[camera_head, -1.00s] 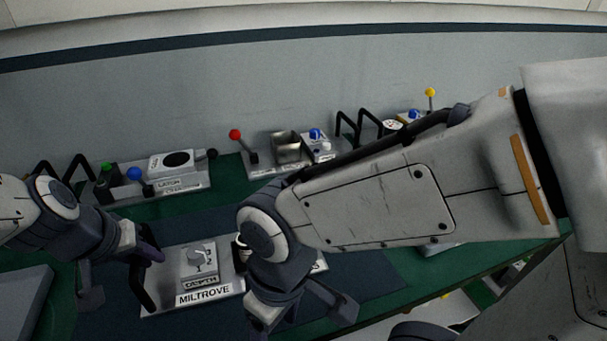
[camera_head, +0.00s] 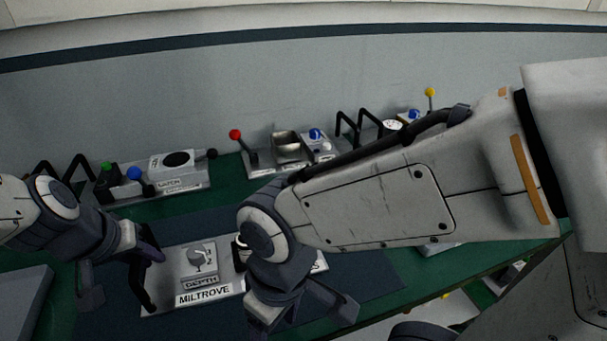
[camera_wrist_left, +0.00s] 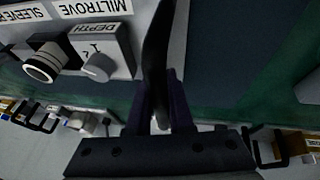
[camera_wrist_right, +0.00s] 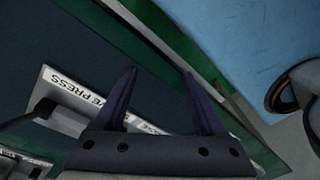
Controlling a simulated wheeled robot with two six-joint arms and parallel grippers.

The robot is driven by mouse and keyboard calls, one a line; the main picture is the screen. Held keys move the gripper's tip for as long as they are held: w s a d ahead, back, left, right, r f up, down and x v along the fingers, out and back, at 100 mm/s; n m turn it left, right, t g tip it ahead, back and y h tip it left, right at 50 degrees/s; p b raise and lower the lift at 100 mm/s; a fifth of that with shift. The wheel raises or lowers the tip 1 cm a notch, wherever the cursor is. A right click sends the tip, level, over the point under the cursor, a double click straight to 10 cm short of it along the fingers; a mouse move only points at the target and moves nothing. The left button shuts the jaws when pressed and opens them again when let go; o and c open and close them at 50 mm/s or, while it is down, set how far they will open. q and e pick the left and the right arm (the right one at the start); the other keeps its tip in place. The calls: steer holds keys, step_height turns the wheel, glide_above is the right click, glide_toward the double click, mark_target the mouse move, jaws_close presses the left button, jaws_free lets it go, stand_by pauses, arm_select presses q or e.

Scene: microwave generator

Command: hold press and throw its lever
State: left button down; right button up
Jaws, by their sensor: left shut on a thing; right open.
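The press is a grey metal plate (camera_head: 165,300) marked MILTROVE, lying on the dark mat. It has a DEPTH dial block (camera_head: 199,262) and a black handle (camera_head: 140,282) at its left end. In the left wrist view my left gripper (camera_wrist_left: 160,105) is shut on this black handle (camera_wrist_left: 156,60), beside the dial (camera_wrist_left: 98,66) and a black cylinder with a pale ring (camera_wrist_left: 42,64). My right gripper (camera_wrist_right: 158,75) is open and empty, past the plate end marked PRESS (camera_wrist_right: 75,90). A dark bent bar (camera_wrist_right: 38,110) shows there; I cannot tell whether it is the lever. My right arm hides the press's right part.
At the back stand a unit with green and blue knobs (camera_head: 165,182), one with a red-ball lever (camera_head: 236,134) and one with a yellow-ball lever (camera_head: 430,92). A grey box (camera_head: 22,300) is at the left. The table's front edge runs below my right arm.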

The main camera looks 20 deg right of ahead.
stand_by(0.4)
steer(key=shift+w+r, duration=0.1)
steer(key=shift+w, duration=0.05)
steer(key=c, duration=0.9)
steer(key=w+d+r+m+g, duration=0.1)
steer(key=w+m, duration=0.1)
steer(key=m, duration=0.1)
steer(key=w+d+r+m+g+y, duration=0.1)
steer(key=w+m, duration=0.1)
steer(key=m, duration=0.1)
steer(key=w+d+r+m, duration=0.1)
steer(key=w+d+m, duration=0.1)
steer(key=w+m, duration=0.1)
steer(key=shift+r+g, duration=0.35)
steer(key=shift+g, duration=0.05)
jaws_close()
steer(key=w+d+r+m+t+y, duration=0.1)
steer(key=w+d+r+m+y, duration=0.2)
steer(key=d+m, duration=0.3)
steer(key=w+d+r+m+t+y, duration=0.1)
steer(key=w+d+r+m+y, duration=0.3)
steer(key=d, duration=0.5)
steer(key=w+d+r+m+t+y, duration=0.1)
steer(key=w+d+r+m+y, duration=0.1)
steer(key=d+m, duration=0.45)
steer(key=d+f+x, duration=0.1)
steer(key=x, duration=0.8)
steer(key=shift+a+f, duration=0.15)
steer(key=shift+f, duration=0.45)
steer(key=shift+w, duration=0.1)
